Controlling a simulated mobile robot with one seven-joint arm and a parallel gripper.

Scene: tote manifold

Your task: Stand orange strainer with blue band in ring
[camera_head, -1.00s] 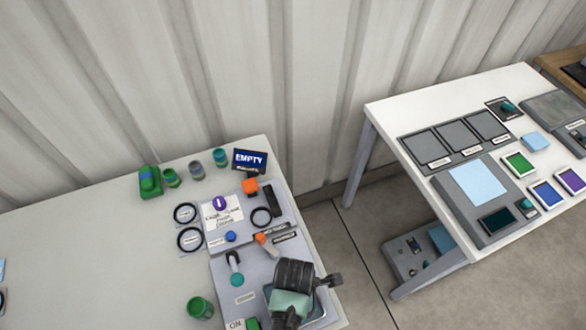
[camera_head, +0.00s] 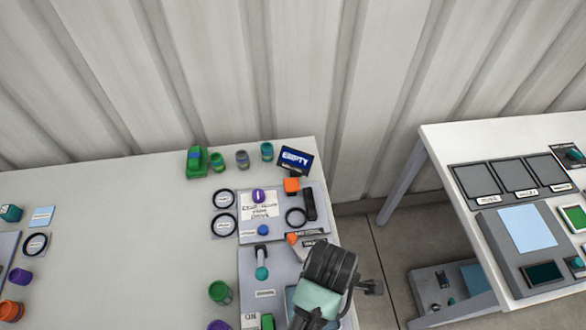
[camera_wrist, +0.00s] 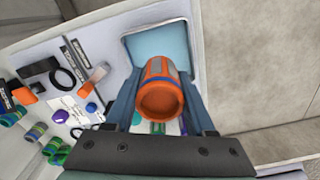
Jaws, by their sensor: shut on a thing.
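The orange strainer (camera_wrist: 160,100) with a grey-blue band shows in the wrist view, its round end facing the camera. My gripper (camera_wrist: 158,92) is shut on it, one finger on each side. In the head view my wrist hides the strainer and fingertips, above the panel's front right part. Several black rings lie flat on the table: two rings (camera_head: 222,199) (camera_head: 222,225) left of the note, one ring (camera_head: 296,217) on the panel, and one ring (camera_head: 35,244) at far left. I cannot tell which ring the task means.
Green and grey-blue cylinders (camera_head: 242,159) and an "EMPTY" sign (camera_head: 295,160) stand at the back. A lever (camera_head: 262,265), an orange block (camera_head: 292,185) and a green cup (camera_head: 220,292) are near the panel. The table's left middle is clear. A second table (camera_head: 470,150) stands right.

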